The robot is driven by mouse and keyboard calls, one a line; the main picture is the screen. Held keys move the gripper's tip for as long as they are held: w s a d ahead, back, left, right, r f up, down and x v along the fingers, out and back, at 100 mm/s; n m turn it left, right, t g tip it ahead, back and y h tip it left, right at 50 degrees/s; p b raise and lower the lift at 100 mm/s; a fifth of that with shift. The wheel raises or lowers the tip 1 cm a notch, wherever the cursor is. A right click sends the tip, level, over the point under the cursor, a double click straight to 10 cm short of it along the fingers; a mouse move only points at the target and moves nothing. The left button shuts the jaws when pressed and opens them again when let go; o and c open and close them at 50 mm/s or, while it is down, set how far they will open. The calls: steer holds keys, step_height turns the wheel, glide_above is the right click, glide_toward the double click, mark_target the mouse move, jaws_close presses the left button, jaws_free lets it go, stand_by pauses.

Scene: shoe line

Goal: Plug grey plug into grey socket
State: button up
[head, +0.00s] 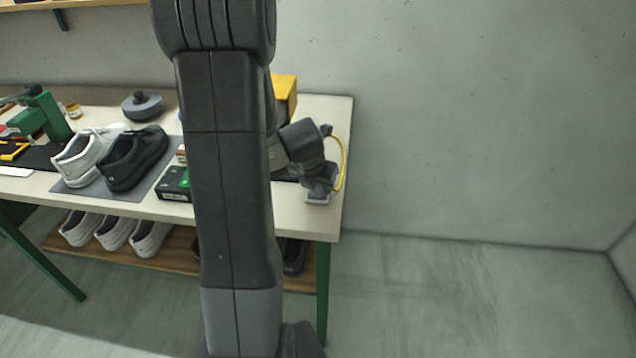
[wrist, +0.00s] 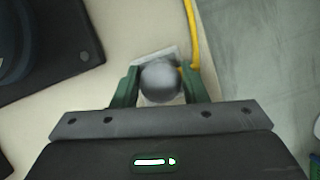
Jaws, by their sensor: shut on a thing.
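My gripper (wrist: 160,88) points down in the wrist view, its two green fingers shut on a round grey plug (wrist: 159,80). A pale grey block (wrist: 146,61), which looks like the grey socket, shows partly behind and below the plug. The plug hides most of the block's face, so I cannot tell whether they touch. In the head view my gripper (head: 319,183) is at the right end of the table, just over the pale block (head: 317,199). The plug is not clear there.
A yellow cable (wrist: 190,28) runs beside the block and loops at the table's right edge (head: 342,160). A dark base (wrist: 70,50) lies to the left. A white shoe (head: 78,155), a dark shoe (head: 135,158) and a green-black box (head: 174,184) stand further left.

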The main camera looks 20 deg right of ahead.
steer(key=shift+o, duration=0.2)
steer(key=o, duration=1.1)
steer(key=p+v, duration=0.2)
steer(key=v, duration=1.2)
steer(key=shift+d+f, duration=0.1)
steer(key=b+x, duration=0.2)
steer(key=x, duration=1.2)
steer(key=shift+r, duration=0.2)
